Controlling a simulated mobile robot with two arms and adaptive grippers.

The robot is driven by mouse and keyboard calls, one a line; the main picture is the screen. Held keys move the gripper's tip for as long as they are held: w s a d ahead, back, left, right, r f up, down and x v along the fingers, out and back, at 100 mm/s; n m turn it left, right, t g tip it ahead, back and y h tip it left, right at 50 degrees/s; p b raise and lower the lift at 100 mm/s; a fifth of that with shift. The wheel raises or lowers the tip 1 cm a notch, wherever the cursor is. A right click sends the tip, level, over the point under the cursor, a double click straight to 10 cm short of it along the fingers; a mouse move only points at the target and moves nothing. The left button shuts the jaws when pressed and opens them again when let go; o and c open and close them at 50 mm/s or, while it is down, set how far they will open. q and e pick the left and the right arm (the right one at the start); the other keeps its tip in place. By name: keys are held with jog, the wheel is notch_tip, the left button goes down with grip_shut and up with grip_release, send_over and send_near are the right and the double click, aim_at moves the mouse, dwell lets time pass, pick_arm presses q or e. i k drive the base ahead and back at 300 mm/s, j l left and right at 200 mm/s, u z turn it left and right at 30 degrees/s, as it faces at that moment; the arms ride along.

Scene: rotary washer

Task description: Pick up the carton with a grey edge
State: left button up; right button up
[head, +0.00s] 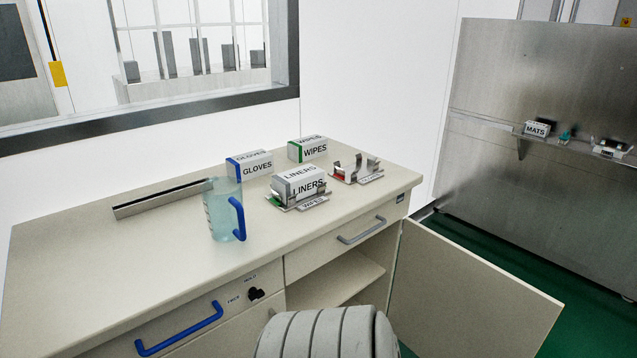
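A white carton marked LINERS (299,183) sits in a metal holder (284,207) on the counter, and its left edge looks grey. The holder's front tag reads WIPES. A carton marked GLOVES (256,166) with a blue edge stands behind it to the left. A carton marked WIPES (312,150) with a green edge stands behind it to the right. A small carton marked MATS (537,129) sits on a wall shelf at the right; its edge colour is too small to tell. Neither of my grippers is in view.
A clear jug with a blue handle (224,210) stands left of the LINERS carton. A second metal holder (357,172), without a carton, is to its right. A metal strip (165,200) lies at the back. A cabinet door (468,300) hangs open. The counter's left part is clear.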

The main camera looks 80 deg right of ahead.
aim_at(305, 180)
jog(key=z, duration=1.85)
